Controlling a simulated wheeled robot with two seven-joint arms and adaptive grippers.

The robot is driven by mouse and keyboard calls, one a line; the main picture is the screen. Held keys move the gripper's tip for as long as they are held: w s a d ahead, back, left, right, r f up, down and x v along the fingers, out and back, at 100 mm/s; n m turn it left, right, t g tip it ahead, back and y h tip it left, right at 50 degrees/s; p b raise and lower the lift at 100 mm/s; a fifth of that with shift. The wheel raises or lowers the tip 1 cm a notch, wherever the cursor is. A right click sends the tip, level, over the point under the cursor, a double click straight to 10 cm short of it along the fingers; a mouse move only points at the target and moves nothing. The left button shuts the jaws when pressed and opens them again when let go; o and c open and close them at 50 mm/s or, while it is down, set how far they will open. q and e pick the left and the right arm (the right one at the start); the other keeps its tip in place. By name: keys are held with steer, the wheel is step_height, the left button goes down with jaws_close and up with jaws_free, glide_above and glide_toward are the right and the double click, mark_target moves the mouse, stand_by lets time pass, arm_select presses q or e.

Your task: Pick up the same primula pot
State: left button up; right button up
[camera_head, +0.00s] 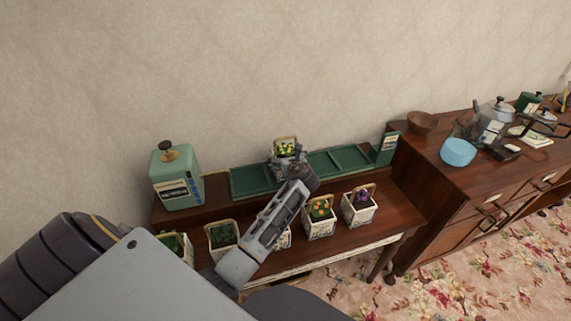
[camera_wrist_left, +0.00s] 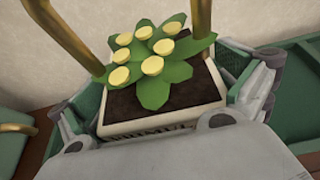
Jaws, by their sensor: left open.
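The primula pot (camera_head: 285,141) has pale yellow flowers, green leaves, dark soil and a gold hoop handle. It stands at the green tray on the back shelf in the head view. In the left wrist view the primula pot (camera_wrist_left: 150,128) fills the middle, upright. My left gripper (camera_head: 287,161) reaches it from the front, with its fingers open on either side of the pot; they also show in the left wrist view (camera_wrist_left: 168,118). I cannot tell whether the fingers touch it. The pot's lower part is hidden by my gripper. My right gripper is out of view.
A green tray (camera_head: 250,181) runs along the shelf, with a mint canister (camera_head: 176,184) at its left. Several planted pots, including an orange-flowered one (camera_head: 320,220) and a purple one (camera_head: 359,207), line the lower front shelf. A wooden cabinet (camera_head: 450,180) stands right.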

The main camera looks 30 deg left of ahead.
arm_select(q)
steer(key=shift+s, duration=0.1)
steer(key=c, duration=1.3)
steer(key=shift+c, duration=0.2)
steer(key=shift+r, duration=0.1)
steer(key=shift+r, duration=0.45)
step_height(320, 180, up, 8)
steer(key=shift+f+p, duration=0.1)
steer(key=shift+p, duration=0.45)
steer(key=shift+r, duration=0.65)
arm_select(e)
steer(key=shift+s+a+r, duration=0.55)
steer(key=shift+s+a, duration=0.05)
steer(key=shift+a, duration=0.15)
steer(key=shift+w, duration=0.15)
